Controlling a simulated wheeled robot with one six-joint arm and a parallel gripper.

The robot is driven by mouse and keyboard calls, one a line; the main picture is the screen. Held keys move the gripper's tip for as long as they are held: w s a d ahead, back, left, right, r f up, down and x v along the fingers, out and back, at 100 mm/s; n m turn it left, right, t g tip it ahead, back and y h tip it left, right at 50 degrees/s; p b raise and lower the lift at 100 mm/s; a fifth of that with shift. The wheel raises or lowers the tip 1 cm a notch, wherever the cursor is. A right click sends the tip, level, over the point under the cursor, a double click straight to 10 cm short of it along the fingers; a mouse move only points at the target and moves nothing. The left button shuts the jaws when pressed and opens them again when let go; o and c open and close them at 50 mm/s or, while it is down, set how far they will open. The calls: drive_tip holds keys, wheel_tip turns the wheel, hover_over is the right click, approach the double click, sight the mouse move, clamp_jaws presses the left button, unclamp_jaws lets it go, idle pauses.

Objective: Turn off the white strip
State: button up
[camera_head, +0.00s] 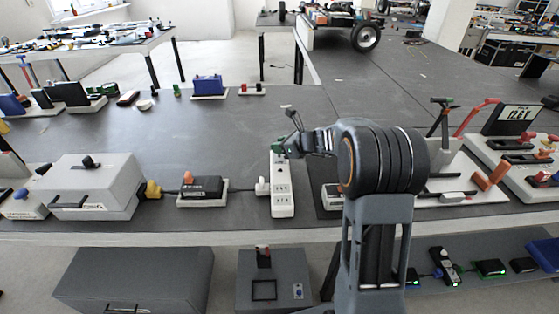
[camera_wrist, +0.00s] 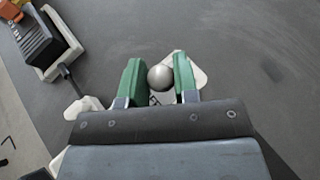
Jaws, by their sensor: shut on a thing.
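The white strip (camera_head: 283,200) lies on the grey bench in the head view, its length running away from me, with several outlets on top. Its far end is partly hidden by my gripper (camera_head: 280,147). In the wrist view, the green fingers of my gripper (camera_wrist: 159,84) are shut on a round silver knob (camera_wrist: 160,76) at the strip's end. The strip's white end (camera_wrist: 198,73) shows around the fingers; most of the strip is hidden behind my gripper body. I cannot tell the switch state.
A white plug (camera_head: 262,187) sits against the strip's left side, its cable leading to a black box with an orange top (camera_head: 203,190). A grey case (camera_head: 92,184) stands further left. Tools and a display (camera_head: 515,118) crowd the right. Bench behind the strip is mostly clear.

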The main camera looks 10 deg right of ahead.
drive_tip(key=t+b, duration=0.1)
drive_tip(key=b, duration=0.2)
drive_tip(key=s+f+n+t+b, duration=0.1)
drive_tip(key=b, duration=0.6)
drive_tip(key=shift+s+a+f+n+t, duration=0.15)
drive_tip(key=shift+s+a+n+t, duration=0.05)
drive_tip(key=shift+s+n+t, duration=0.2)
drive_tip(key=shift+s+n+y+b, duration=0.15)
drive_tip(key=shift+n+y+b, duration=0.15)
drive_tip(key=shift+b, duration=0.9)
drive_tip(key=shift+r+t, duration=0.3)
drive_tip(key=o, duration=0.9)
drive_tip(key=shift+o, duration=0.2)
drive_tip(key=p+v, duration=0.2)
drive_tip(key=v, duration=1.2)
drive_tip(key=shift+a, duration=0.1)
